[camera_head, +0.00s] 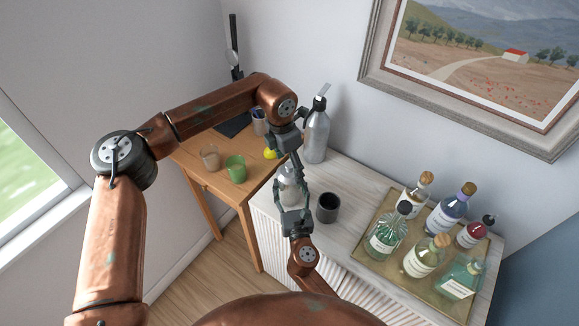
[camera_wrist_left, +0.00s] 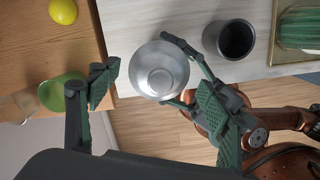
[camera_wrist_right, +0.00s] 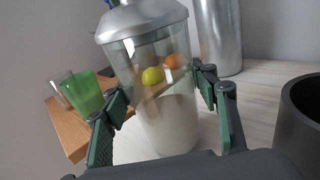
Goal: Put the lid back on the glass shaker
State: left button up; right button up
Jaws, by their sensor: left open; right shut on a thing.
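The glass shaker (camera_wrist_right: 160,95) stands upright between the fingers of my right gripper (camera_wrist_right: 165,100), which is shut on it. The clear glass looks whitish low down. The silver lid (camera_wrist_right: 145,20) sits on the shaker's mouth and looks roughly level; its full seating cannot be told. In the left wrist view, the lid (camera_wrist_left: 160,68) shows from above, round and domed. My left gripper (camera_wrist_left: 159,95) is open, with one finger on each side of the lid in that view and no clear contact. In the head view, the arms partly hide the shaker (camera_head: 289,185).
A dark cup (camera_head: 328,208) stands close right of the shaker. A tall silver bottle (camera_head: 316,137) stands behind, by the wall. A tray (camera_head: 372,262) of several bottles fills the counter's right. A wooden table at left holds a green cup (camera_head: 236,169) and a yellow fruit (camera_head: 270,154).

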pick_arm(q)
notch_tip(320, 180, up, 10)
jog(key=a, duration=0.1)
jog(key=shift+s+r, duration=0.2)
jog(key=shift+s, duration=0.1)
pick_arm(e)
jog(key=o, duration=1.8)
jog(key=s, duration=0.4)
jog(key=s+d, duration=0.1)
jog(key=s, duration=0.3)
jog(key=s+d, duration=0.1)
jog(key=s, duration=0.2)
jog(key=shift+s, duration=0.4)
pick_arm(q)
jog(key=shift+r, duration=0.1)
pick_arm(e)
jog(key=shift+r, duration=0.1)
